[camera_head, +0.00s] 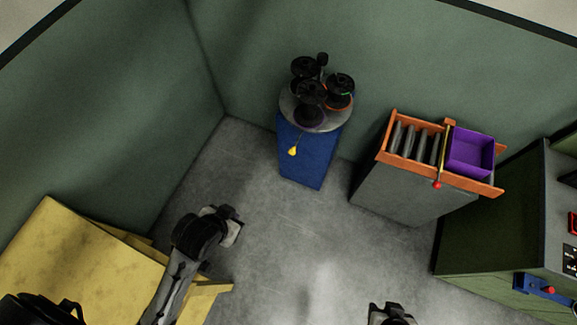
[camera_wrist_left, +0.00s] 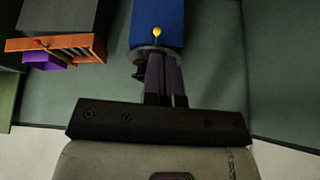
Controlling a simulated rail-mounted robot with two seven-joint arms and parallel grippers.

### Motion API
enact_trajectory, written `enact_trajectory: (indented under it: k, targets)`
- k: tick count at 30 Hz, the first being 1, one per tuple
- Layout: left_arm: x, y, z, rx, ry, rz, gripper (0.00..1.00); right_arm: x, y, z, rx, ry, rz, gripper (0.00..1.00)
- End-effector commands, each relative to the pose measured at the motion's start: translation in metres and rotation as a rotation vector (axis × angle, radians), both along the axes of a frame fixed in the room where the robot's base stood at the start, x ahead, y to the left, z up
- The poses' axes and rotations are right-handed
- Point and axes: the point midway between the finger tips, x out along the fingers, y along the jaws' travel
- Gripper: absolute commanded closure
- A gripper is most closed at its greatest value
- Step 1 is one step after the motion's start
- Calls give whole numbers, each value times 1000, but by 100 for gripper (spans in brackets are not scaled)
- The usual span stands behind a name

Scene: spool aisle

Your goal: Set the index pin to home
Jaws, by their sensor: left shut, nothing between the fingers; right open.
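A yellow teardrop-shaped knob (camera_head: 292,151), which looks like the index pin, is on the upper front of a blue pedestal (camera_head: 305,165). It also shows in the left wrist view (camera_wrist_left: 157,33), just beyond my fingertips in the picture. A round grey turntable (camera_head: 333,122) with several dark spools sits on the pedestal. My left gripper (camera_head: 232,224) is below and left of the pedestal in the head view, apart from it. Its fingers (camera_wrist_left: 166,58) are shut and empty, hiding part of the turntable. My right gripper (camera_head: 390,311) is open at the bottom edge, only partly in view.
A grey cabinet (camera_head: 395,195) stands right of the pedestal, with an orange slotted rack (camera_head: 392,155), a purple bin (camera_head: 473,152) and a red knob (camera_head: 437,185). A dark green machine (camera_head: 480,232) is at far right. A yellow table (camera_head: 60,255) is at left. The floor between is clear.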

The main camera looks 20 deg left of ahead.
Motion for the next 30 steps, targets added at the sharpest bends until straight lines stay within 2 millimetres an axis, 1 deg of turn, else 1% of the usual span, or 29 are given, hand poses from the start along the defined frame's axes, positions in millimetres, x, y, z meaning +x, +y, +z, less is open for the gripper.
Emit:
enact_trajectory:
  k: [1, 3, 8, 12, 17, 26, 29, 30]
  targets:
    - [6, -1, -27, -3, -7, 3, 100, 0, 0, -28, 0, -1, 0, 57]
    - [12, -1, -45, -5, -13, 7, 100, 0, 0, -46, 0, -1, 0, 57]
    - [28, -1, -88, -2, -19, 21, 100, 0, 1, -87, 3, -2, -2, 57]
    - [41, 1, -128, 10, -17, 39, 100, 0, 2, -122, 6, -1, -3, 57]
    - [58, 5, -174, 33, -21, 63, 100, 1, 3, -161, 10, -2, -5, 57]
    - [101, 16, -261, 112, -95, 100, 100, 1, 3, -231, 10, -2, -6, 57]
    - [120, 21, -292, 167, -145, 91, 100, 1, 3, -255, 10, -2, -6, 57]
    - [129, 24, -306, 196, -170, 81, 100, 1, 3, -265, 9, -2, -6, 57]
